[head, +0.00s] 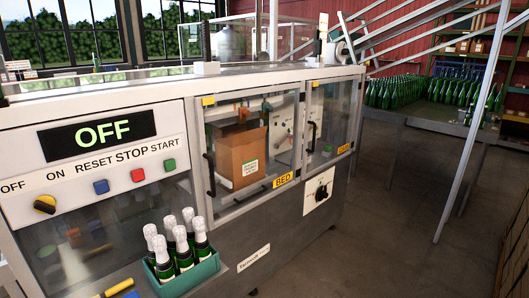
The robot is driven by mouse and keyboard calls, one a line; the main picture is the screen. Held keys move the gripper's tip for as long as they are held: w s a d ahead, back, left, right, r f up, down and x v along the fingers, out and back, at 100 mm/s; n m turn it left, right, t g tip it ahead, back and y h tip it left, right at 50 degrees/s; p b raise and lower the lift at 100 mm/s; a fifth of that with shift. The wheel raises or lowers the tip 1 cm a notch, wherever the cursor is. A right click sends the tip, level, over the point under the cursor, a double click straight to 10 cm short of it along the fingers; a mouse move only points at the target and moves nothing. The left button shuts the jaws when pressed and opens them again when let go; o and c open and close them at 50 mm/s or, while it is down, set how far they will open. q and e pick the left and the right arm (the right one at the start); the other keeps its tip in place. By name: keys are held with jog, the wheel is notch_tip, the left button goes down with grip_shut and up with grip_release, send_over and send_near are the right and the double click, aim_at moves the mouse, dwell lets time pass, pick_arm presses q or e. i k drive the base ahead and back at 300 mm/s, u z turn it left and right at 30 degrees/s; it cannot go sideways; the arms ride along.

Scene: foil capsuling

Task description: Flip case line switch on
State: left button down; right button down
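A rotary switch with a yellow and black knob (45,204) is on the white machine panel at the left, below the printed words OFF and ON. I cannot tell for sure which word its knob points at. The black display (98,134) above it reads OFF in green letters. A second, black rotary knob (321,191) sits on a white plate at the lower right of the machine, near the yellow BED label. Neither of my grippers shows in the head view.
Blue, red and green buttons (138,175) sit right of the yellow knob. A green crate (190,282) of foil-topped bottles stands before the panel, beside a yellow-handled tool (119,287). A cardboard box (237,158) is behind the glass doors. Floor at right is clear.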

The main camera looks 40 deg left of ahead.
aim_at(42, 204)
jog(key=u, duration=2.05)
jog(key=i, duration=0.55)
jog(key=z, duration=0.6)
